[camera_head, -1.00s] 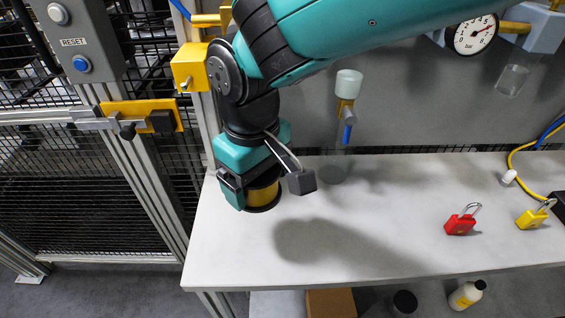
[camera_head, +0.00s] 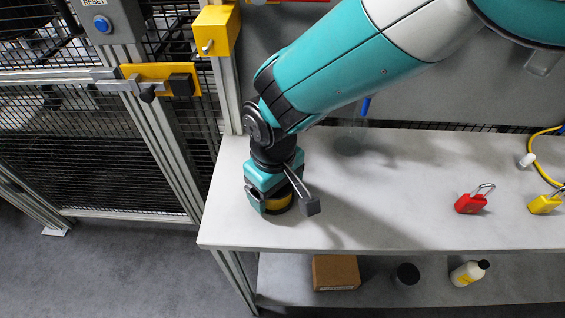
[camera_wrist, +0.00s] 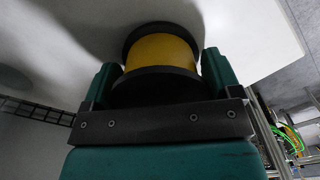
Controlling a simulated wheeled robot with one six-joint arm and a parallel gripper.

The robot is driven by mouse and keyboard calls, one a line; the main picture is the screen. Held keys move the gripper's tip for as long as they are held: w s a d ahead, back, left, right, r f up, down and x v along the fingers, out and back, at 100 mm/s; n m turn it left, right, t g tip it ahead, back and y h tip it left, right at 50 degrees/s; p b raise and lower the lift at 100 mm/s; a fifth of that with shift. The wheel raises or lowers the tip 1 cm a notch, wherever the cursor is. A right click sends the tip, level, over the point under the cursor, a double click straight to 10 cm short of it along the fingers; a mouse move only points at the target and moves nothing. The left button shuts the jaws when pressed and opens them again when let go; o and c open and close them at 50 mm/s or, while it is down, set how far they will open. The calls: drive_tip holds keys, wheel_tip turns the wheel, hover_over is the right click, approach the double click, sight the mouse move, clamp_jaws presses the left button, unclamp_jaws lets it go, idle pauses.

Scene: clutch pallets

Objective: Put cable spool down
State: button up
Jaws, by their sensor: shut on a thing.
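The cable spool (camera_wrist: 160,50) has black flanges and a yellow winding. In the wrist view it sits between the two teal fingers of my gripper (camera_wrist: 160,78), which is shut on it. In the head view the spool (camera_head: 280,203) shows below my gripper (camera_head: 268,190), at the left end of the white bench top (camera_head: 400,215). The spool is upright and at or very near the bench surface; I cannot tell for sure whether it touches. My gripper hides part of the spool.
A red padlock (camera_head: 471,203) and a yellow padlock (camera_head: 544,204) lie on the bench at right. A cardboard box (camera_head: 335,272), a dark round item (camera_head: 406,274) and a white bottle (camera_head: 468,273) are on the lower shelf. The bench middle is clear. A mesh fence (camera_head: 100,160) stands left.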

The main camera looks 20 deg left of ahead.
drive_tip(key=shift+f, duration=0.15)
drive_tip(key=o, duration=0.9)
wheel_tip(320, 180, up, 12)
drive_tip(key=shift+r+b, duration=0.2)
drive_tip(key=shift+b, duration=0.7)
drive_tip(key=w+d+r+m+y, duration=0.15)
drive_tip(key=d+r, duration=0.25)
drive_tip(key=d, duration=0.6)
drive_tip(key=s+d+r+m+y, duration=0.1)
drive_tip(key=s+d, duration=0.2)
drive_tip(key=d, duration=0.2)
drive_tip(key=s+d+r+m, duration=0.1)
drive_tip(key=s+d, duration=0.2)
drive_tip(key=d, duration=0.2)
drive_tip(key=s+d+r+m+y, duration=0.1)
drive_tip(key=s+d, duration=0.3)
drive_tip(key=d, duration=0.1)
drive_tip(key=shift+d+y, duration=0.3)
drive_tip(key=shift+y, duration=0.05)
